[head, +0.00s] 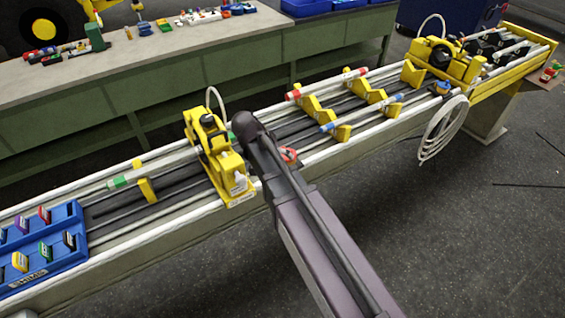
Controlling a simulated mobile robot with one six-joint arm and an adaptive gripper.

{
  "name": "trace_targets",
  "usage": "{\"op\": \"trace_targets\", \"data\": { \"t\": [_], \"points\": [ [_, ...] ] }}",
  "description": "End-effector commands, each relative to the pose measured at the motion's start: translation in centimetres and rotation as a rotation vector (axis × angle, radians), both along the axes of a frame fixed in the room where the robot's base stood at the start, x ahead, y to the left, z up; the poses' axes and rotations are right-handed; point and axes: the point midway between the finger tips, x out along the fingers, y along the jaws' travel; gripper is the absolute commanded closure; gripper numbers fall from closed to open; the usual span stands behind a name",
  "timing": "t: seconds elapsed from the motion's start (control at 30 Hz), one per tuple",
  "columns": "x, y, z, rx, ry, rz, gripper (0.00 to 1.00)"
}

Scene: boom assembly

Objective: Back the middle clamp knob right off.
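My arm crosses the middle of the head view from the lower right, and its dark rounded end lies over the boom. My gripper cannot be made out. A red round knob-like part (288,155) shows just right of the arm, at the near side of the boom; the arm hides some of what surrounds it. I cannot tell whether this is the middle clamp knob. A yellow clamp unit (218,160) with a dark round part stands on the rails left of the arm. Another yellow clamp unit (445,58) stands farther right.
Yellow brackets (312,108) and tubes with red and blue ends lie along the boom. A blue tray (50,272) with coloured blocks is at lower left. A white cable coil (440,128) hangs at the near side. A green workbench (150,88) stands behind. The floor at right is mostly clear.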

Motion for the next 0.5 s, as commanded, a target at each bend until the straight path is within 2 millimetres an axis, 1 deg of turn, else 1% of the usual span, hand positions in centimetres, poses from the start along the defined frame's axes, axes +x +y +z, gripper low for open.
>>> {"op": "trace_targets", "data": {
  "t": [0.03, 0.17, 0.5],
  "points": [
    [-0.14, -0.42, -0.19, 0.004, 0.006, 0.002, 0.0],
    [-0.25, -0.89, -0.4, 0.013, 0.018, 0.007, 0.0],
    [-0.29, -0.91, -0.44, 0.017, 0.024, 0.012, 0.0]
  ]
}}
